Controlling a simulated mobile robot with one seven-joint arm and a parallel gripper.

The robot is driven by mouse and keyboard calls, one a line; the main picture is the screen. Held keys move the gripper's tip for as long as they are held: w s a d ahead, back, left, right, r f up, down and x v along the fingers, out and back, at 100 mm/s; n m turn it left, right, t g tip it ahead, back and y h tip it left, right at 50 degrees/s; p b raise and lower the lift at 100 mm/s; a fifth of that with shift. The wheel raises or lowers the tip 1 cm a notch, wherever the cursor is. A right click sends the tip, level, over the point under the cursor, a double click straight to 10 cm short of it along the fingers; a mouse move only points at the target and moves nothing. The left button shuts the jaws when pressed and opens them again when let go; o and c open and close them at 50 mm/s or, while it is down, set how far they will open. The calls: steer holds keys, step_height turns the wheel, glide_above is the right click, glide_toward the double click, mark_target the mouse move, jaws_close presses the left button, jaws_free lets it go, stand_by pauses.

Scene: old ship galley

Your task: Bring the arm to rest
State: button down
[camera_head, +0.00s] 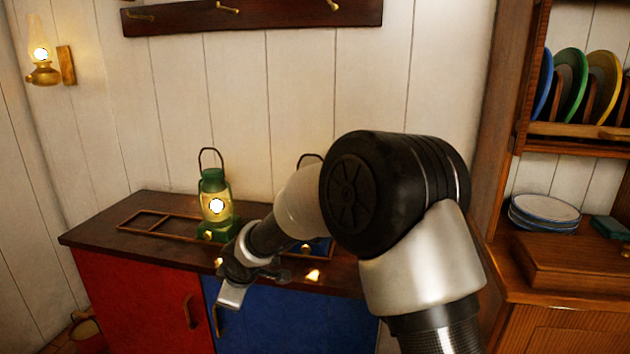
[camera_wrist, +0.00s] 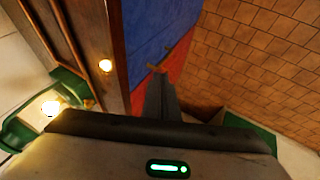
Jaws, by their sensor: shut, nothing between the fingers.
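My arm reaches across the head view from the lower right, bent at a large black joint. My gripper (camera_head: 232,294) hangs in front of the counter's front edge, over the blue door. Its fingers are shut and empty. In the wrist view the closed fingers (camera_wrist: 160,92) point along the blue and red cabinet fronts, with the tiled floor to the right. The gripper appears apart from the lit green lantern (camera_head: 215,200), which stands behind it on the counter.
The dark wooden counter (camera_head: 150,205) holds a flat wooden frame (camera_head: 145,222). A second lantern's handle (camera_head: 309,158) and blue base (camera_head: 322,246) show behind my arm. A red door (camera_head: 130,300) and blue door (camera_head: 290,325) are below. A dresser with plates (camera_head: 545,212) stands at right.

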steer(key=s+d+r+m+h, duration=0.1)
steer(key=s+d+r+m, duration=0.2)
steer(key=d+r, duration=0.45)
steer(key=s+d+r+m+h, duration=0.2)
steer(key=s+d+r+m, duration=0.15)
steer(key=d, duration=0.65)
steer(key=s+d+r+m+h, duration=0.1)
steer(key=s+d+r+m, duration=0.25)
steer(key=d+r, duration=0.35)
steer(key=s+d+m, duration=0.3)
steer(key=s+d, duration=0.3)
steer(key=s, duration=0.4)
steer(key=s+d+m, duration=0.4)
steer(key=s+d, duration=0.1)
steer(key=s, duration=0.4)
step_height(320, 180, up, 25)
steer(key=p, duration=2.4)
steer(key=shift+s+f, duration=0.1)
